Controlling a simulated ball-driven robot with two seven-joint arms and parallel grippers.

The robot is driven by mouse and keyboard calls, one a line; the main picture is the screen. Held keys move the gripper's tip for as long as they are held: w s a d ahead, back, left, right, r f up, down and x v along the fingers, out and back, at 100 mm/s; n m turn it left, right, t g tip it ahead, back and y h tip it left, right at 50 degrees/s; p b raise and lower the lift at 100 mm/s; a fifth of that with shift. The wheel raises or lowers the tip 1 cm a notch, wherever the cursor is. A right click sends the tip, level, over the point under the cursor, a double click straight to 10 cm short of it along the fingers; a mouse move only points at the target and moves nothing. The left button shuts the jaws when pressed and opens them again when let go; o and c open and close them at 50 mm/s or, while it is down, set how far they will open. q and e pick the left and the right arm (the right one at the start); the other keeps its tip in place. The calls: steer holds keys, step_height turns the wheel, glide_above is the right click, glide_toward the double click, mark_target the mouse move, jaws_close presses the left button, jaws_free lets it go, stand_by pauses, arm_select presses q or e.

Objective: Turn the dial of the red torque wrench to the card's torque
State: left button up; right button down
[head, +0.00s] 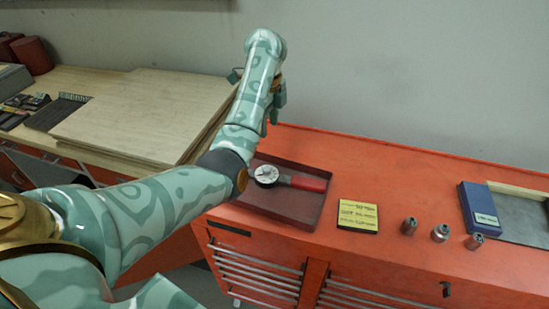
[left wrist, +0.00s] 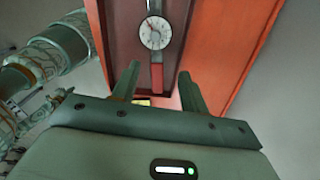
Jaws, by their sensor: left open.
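The red torque wrench (head: 299,182) lies in a dark red tray (head: 283,207) on the orange cabinet top. Its round white dial (head: 266,174) faces up at the wrench's left end. The yellow card (head: 358,215) with dark writing lies right of the tray; its text is too small to read. My left gripper (head: 272,106) is raised over the back left of the cabinet, partly hidden by its own arm. In the left wrist view its two fingers (left wrist: 158,88) are apart and empty. The dial (left wrist: 155,33) and the red handle (left wrist: 156,76) show beyond them. My right gripper is out of view.
Several metal sockets (head: 440,232) stand right of the card. A blue box (head: 479,208) and a grey mat (head: 522,216) lie farther right. A wooden bench with stacked boards (head: 140,112) is at the left. The cabinet top behind the card is clear.

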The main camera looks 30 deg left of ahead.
arm_select(q)
step_height(320, 180, down, 6)
steer(key=s+b, duration=0.2)
steer(key=b, duration=0.5)
glide_above(267, 169)
steer(key=f, duration=0.4)
steer(key=shift+w+f, duration=0.2)
steer(key=shift+w, duration=0.05)
steer(key=f, duration=0.1)
steer(key=f+b, duration=0.1)
steer(key=f, duration=0.2)
steer(key=shift+s+a+b, duration=0.1)
steer(key=shift+s+b, duration=0.15)
steer(key=shift+b, duration=0.15)
steer(key=shift+w+f, duration=0.1)
steer(key=shift+f, duration=0.4)
jaws_close()
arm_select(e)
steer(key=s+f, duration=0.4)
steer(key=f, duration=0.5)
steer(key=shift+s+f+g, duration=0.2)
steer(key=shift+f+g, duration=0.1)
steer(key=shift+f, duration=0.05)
